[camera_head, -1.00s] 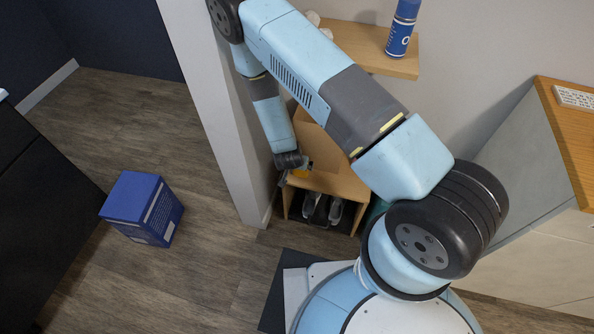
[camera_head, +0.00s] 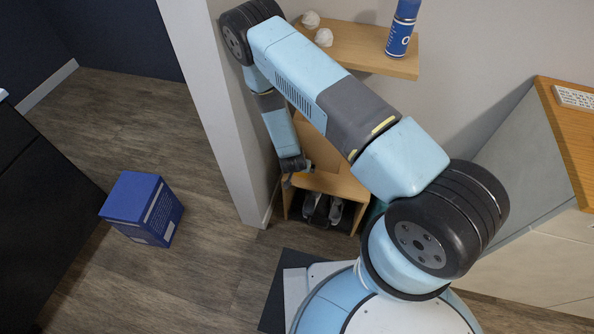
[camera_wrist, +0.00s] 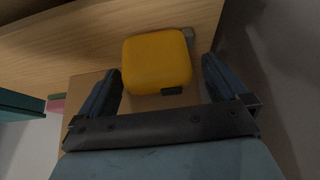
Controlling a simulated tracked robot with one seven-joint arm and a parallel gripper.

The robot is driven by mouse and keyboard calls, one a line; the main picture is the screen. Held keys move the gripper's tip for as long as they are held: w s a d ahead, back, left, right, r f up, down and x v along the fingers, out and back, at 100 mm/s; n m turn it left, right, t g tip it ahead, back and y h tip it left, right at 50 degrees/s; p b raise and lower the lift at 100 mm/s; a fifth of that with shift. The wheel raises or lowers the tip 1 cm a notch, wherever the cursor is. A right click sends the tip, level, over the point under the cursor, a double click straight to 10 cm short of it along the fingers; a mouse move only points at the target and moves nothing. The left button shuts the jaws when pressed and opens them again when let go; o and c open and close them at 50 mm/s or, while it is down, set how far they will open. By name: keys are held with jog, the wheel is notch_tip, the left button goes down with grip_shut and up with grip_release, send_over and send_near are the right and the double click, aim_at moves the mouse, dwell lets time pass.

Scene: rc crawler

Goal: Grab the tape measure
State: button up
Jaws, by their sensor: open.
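The tape measure (camera_wrist: 156,62) is a yellow, rounded square block with dark and grey bits at its edges. In the wrist view it sits on a light wooden surface, between and slightly beyond the fingertips of my gripper (camera_wrist: 160,75). The jaws are open, with a gap showing on each side of the tape measure. I cannot tell whether either finger touches it. In the head view my gripper (camera_head: 290,180) is at the small wooden shelf unit (camera_head: 340,186), and the tape measure is hidden there.
A wall edge (camera_head: 215,120) stands close left of my arm. Shoes (camera_head: 335,210) sit inside the shelf unit. Above, a wall shelf (camera_head: 355,50) holds a blue spray can (camera_head: 402,30) and white shell-like objects (camera_head: 323,37). A blue box (camera_head: 142,207) stands on the open floor.

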jog(key=shift+c, duration=0.5)
jog(key=c, duration=1)
